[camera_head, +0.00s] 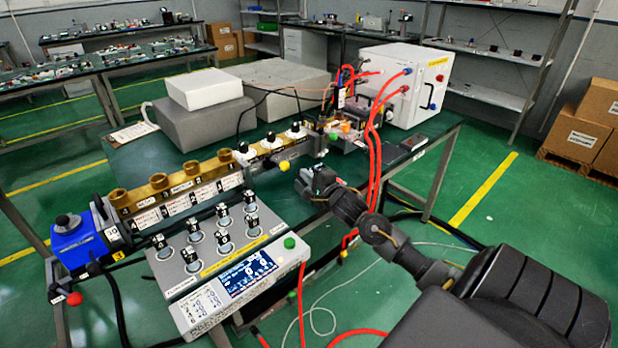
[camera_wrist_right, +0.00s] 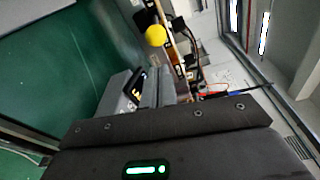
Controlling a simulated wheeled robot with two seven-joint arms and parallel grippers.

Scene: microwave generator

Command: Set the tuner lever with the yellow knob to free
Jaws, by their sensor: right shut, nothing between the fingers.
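The yellow knob (camera_head: 283,166) is a small ball at the front of the tuner section, below its black-topped white knobs (camera_head: 270,140). The lever arm behind it is hard to make out, and I cannot read its setting. The yellow knob also shows in the right wrist view (camera_wrist_right: 156,36), beyond the fingers and apart from them. My right gripper (camera_head: 312,180) is shut and empty, just right of the yellow knob and slightly lower. Its fingers (camera_wrist_right: 150,88) show in the right wrist view. My left gripper is not in view.
A brass waveguide (camera_head: 170,191) runs left to a blue unit (camera_head: 80,243) with a red ball knob (camera_head: 74,298). A control box (camera_head: 232,285) stands in front. Red cables (camera_head: 375,160) hang just right of my right gripper, below a white cabinet (camera_head: 402,82).

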